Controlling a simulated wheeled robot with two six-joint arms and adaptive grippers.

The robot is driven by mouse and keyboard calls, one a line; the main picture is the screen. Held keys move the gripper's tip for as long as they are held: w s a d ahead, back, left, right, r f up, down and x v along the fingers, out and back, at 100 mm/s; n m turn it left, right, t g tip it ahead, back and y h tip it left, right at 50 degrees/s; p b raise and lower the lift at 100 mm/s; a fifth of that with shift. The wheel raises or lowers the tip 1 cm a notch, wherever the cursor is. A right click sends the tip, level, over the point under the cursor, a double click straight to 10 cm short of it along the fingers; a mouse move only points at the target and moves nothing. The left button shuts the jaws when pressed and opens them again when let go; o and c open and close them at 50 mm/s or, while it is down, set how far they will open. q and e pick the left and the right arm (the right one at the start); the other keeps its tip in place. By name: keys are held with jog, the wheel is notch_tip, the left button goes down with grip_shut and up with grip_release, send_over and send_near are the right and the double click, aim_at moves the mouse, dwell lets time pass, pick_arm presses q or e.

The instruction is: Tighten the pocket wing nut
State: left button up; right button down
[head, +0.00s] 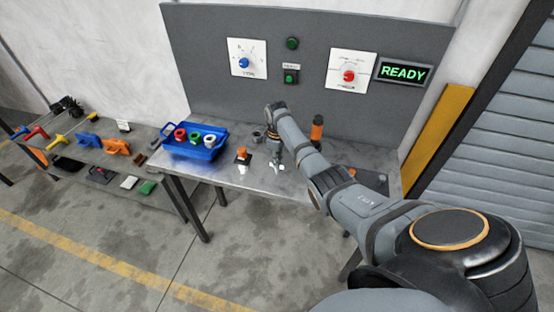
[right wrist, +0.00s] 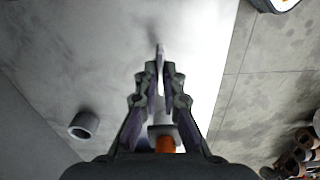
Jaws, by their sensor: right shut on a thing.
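My right gripper (head: 275,160) is over the workbench. In the right wrist view its two fingers (right wrist: 160,82) are closed on a small pale piece (right wrist: 161,52), which seems to be the wing nut. Most of it is hidden between the fingers. An orange part with a grey collar (right wrist: 165,144) shows low between the fingers; I cannot tell how it joins the pale piece. In the head view an orange-topped fitting (head: 242,154) stands on the bench just left of the gripper. My left gripper is not in view.
A blue bin (head: 186,151) with red, green and white rings stands at the bench's left end. A grey ring (right wrist: 84,125) lies near the gripper. An orange-and-black cylinder (head: 317,128) stands behind my arm. A panel with dials (head: 243,62) and a READY sign (head: 404,72) rises behind.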

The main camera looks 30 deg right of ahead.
jog(key=m+p, duration=0.2)
jog(key=m, duration=0.1)
jog(key=shift+r+m, duration=0.2)
jog(key=shift+m, duration=0.1)
jog(key=m+p, duration=0.1)
jog(key=m, duration=0.2)
jog(key=shift+m+p, duration=0.3)
jog(key=shift+p, duration=0.05)
jog(key=m+p, duration=0.1)
jog(key=m, duration=0.3)
jog(key=shift+m, duration=0.3)
jog(key=m+p, duration=0.1)
jog(key=m, duration=0.3)
jog(key=shift+m, duration=0.3)
jog(key=m, duration=0.4)
jog(key=shift+w+p, duration=0.1)
jog(key=shift+p, duration=0.25)
jog(key=m, duration=0.9)
jog(key=shift+d+p, duration=0.1)
jog(key=shift+p, duration=0.25)
jog(key=m, duration=0.5)
jog(key=shift+w, duration=0.15)
jog(key=shift+m, duration=0.3)
